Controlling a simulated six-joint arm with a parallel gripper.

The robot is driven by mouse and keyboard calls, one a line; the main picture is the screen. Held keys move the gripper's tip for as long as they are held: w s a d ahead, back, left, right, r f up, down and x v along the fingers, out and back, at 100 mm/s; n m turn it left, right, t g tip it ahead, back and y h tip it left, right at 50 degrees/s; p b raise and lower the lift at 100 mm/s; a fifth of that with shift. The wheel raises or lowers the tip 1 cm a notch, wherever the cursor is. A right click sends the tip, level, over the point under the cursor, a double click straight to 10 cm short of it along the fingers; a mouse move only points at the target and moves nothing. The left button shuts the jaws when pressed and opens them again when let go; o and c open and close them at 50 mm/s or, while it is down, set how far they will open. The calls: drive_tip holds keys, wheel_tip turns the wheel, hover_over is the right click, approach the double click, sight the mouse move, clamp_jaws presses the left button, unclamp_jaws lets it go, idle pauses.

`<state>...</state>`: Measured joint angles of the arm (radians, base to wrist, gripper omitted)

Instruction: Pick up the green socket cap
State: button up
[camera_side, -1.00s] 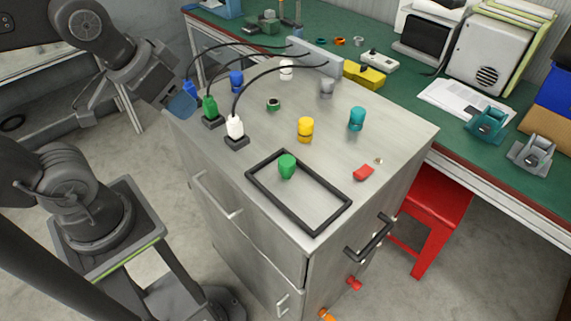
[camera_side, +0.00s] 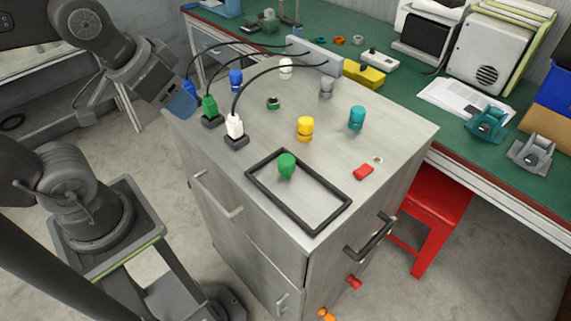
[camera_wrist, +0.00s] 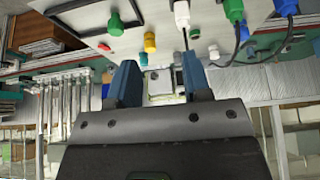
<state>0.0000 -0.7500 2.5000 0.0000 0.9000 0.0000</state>
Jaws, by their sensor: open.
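The green socket cap (camera_side: 287,166) stands inside the black rectangular frame (camera_side: 322,230) on the grey cabinet top. In the wrist view, the green cap (camera_wrist: 115,25) is near the top, left of centre, with part of the black frame around it. My gripper (camera_side: 180,104) is at the cabinet's left edge, apart from the cap and close to the blue plug. In the wrist view, the blue fingers of my gripper (camera_wrist: 161,78) are spread with nothing held between them.
Blue (camera_side: 190,92), green (camera_side: 210,107) and white (camera_side: 235,128) cabled plugs stand between my gripper and the frame. Yellow (camera_side: 305,127) and teal (camera_side: 356,118) caps stand behind the frame. A red piece (camera_side: 363,172) lies to its right. A green-rimmed ring (camera_side: 273,103) is farther back.

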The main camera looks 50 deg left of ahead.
drive_tip(key=o, duration=0.4)
drive_tip(key=shift+c, duration=0.2)
drive_tip(key=n+g, duration=0.6)
drive_tip(key=n, duration=0.9)
hover_over(287, 159)
wheel_tip(287, 159, down, 3)
wheel_tip(287, 159, down, 13)
drive_tip(key=shift+f, duration=0.1)
